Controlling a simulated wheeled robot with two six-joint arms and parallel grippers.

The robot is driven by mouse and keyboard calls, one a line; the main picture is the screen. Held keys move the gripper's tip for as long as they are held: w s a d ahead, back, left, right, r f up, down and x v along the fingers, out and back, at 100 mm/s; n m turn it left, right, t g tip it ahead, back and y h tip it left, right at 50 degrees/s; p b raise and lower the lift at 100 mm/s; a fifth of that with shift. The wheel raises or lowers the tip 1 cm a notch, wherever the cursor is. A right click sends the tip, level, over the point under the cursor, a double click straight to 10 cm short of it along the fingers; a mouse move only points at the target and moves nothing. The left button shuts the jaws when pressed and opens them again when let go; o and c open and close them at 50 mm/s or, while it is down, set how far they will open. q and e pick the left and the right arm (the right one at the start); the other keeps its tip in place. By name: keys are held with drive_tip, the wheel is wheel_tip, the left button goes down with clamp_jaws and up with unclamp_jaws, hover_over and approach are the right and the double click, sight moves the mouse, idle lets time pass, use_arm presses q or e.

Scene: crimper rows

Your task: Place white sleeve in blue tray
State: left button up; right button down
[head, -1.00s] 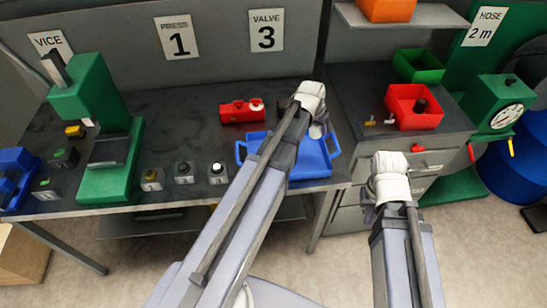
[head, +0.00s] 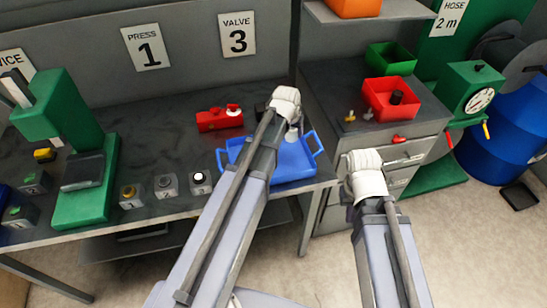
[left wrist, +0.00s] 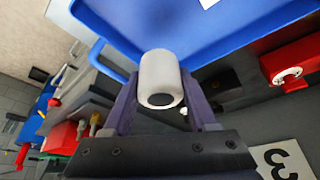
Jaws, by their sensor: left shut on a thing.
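The white sleeve (left wrist: 160,75), a short cylinder with a dark hole in its end, is between the fingers of my left gripper (left wrist: 160,100), which is shut on it. The blue tray (head: 308,171) lies on the workbench and also fills the top of the left wrist view (left wrist: 215,45). In the head view my left gripper (head: 291,128) is over the tray's back part; my wrist mostly hides the fingers and the sleeve. I cannot tell the sleeve's height above the tray. My right gripper (head: 352,178) is in front of the drawer cabinet, its fingers not clearly visible.
A red block with a white knob (head: 214,121) is left of the tray. Button boxes (head: 165,185) line the bench front, beside a green press (head: 88,190). Right of the tray, a red bin (head: 384,106) and green bin (head: 390,62) stand on the cabinet (head: 330,82).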

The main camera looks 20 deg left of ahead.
sight(291, 154)
use_arm(q)
drive_tip(key=shift+f+b, duration=4.85)
drive_tip(key=shift+f, duration=0.15)
drive_tip(key=shift+f, duration=0.2)
drive_tip(key=o, duration=1.4)
drive_tip(key=shift+c, duration=0.2)
drive_tip(key=shift+r, duration=0.2)
